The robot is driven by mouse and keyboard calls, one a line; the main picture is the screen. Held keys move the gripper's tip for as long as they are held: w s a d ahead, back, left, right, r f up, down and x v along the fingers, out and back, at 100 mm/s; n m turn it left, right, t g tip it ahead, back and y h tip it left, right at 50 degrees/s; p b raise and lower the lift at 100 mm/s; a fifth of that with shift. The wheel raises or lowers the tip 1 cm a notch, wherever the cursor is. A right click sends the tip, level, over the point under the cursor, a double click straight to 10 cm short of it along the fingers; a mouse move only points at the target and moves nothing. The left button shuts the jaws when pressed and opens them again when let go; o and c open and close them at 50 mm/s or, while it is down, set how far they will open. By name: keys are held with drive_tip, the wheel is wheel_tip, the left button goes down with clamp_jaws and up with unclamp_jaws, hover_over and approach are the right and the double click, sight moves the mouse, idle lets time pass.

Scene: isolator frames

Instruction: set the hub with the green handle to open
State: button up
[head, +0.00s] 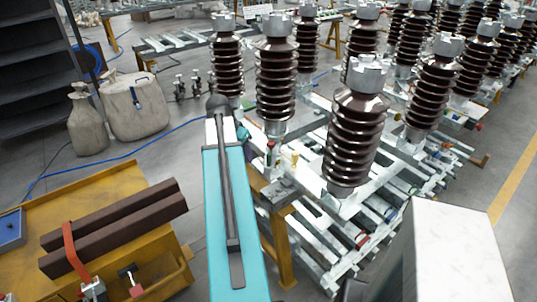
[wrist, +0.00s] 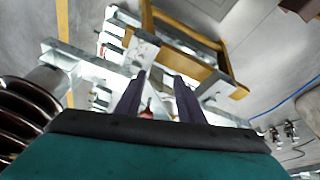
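I cannot make out a green handle for certain in either view. In the wrist view my gripper (wrist: 160,78) has its two dark fingers apart, with a clear gap between them. A small reddish part (wrist: 147,110) shows low between the fingers, partly hidden by the gripper body; I cannot tell whether it is touched. In the head view a small fitting with a red part (head: 270,152) sits on the frame below the brown insulators, just right of my arm. My gripper is mostly hidden behind my teal arm in the head view.
Ribbed brown insulators (head: 357,135) stand on grey metal frames (head: 390,170) at centre and right. A yellow trestle (head: 282,235) supports the near frame. A yellow cart (head: 165,225) with dark bars stands at lower left.

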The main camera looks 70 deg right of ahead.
drive_tip(key=m, duration=0.2)
approach(269, 157)
wheel_tip(269, 157, up, 2)
drive_tip(key=w, duration=0.1)
drive_tip(key=shift+w+a+r+h+p, duration=0.1)
drive_tip(key=shift+a+r+h+p, duration=0.05)
drive_tip(key=shift+a+h+p, duration=0.2)
drive_tip(key=shift+p+x, duration=2.15)
drive_tip(key=shift+x, duration=4.75)
drive_tip(key=shift+a, duration=0.2)
